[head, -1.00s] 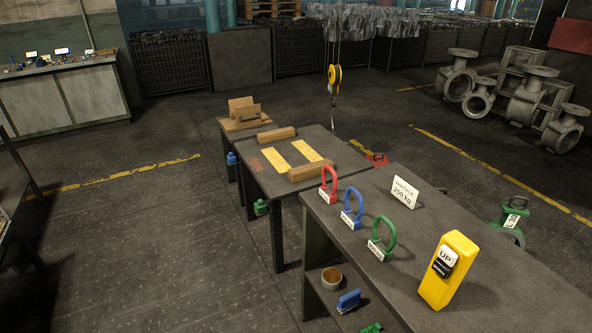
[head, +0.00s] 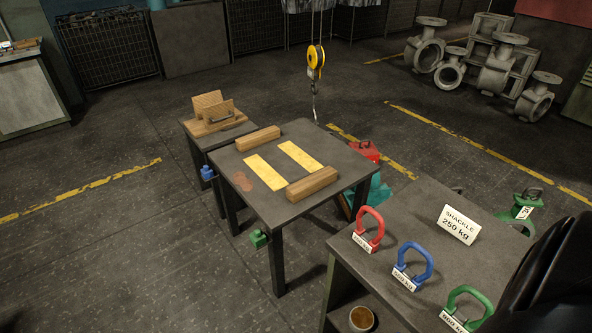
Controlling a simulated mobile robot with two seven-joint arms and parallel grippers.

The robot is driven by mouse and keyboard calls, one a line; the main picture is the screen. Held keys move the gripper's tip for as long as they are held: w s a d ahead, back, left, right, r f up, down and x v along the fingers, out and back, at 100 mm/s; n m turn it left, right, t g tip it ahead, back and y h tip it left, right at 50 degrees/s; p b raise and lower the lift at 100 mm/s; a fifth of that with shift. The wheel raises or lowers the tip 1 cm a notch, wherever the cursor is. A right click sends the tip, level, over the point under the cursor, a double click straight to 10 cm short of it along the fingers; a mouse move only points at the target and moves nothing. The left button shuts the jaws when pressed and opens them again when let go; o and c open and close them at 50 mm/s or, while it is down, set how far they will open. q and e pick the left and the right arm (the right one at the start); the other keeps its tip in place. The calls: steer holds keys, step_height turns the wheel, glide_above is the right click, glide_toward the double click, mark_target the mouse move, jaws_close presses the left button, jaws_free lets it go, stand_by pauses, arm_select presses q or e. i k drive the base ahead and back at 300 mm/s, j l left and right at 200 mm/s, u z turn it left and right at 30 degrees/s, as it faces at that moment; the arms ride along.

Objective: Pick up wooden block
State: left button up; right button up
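Two wooden blocks lie on the dark square table (head: 228,163) in the middle of the head view. One wooden block (head: 258,139) is along the far left edge, and the other wooden block (head: 312,184) is along the near right edge. Two yellow strips (head: 266,171) lie flat between them. Neither block is touched by a gripper. Neither gripper's fingers can be seen. A large black shape, which looks like part of my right arm, fills the lower right corner.
A hoist hook (head: 314,88) hangs behind the table. A bench (head: 405,217) at the right front holds red (head: 371,222), blue (head: 427,262) and green shackles (head: 483,299) and a shackle sign (head: 459,225). A small side table bears a wooden stand (head: 212,108). The floor at left is clear.

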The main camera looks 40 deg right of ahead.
mark_target(300, 190)
steer(key=i, duration=2.9)
steer(key=i+z, duration=0.15)
steer(key=z, duration=0.25)
steer(key=i+j+z, duration=0.1)
steer(key=z, duration=0.3)
steer(key=i+j+z, duration=0.1)
steer(key=i+z, duration=0.15)
steer(key=z, duration=1.9)
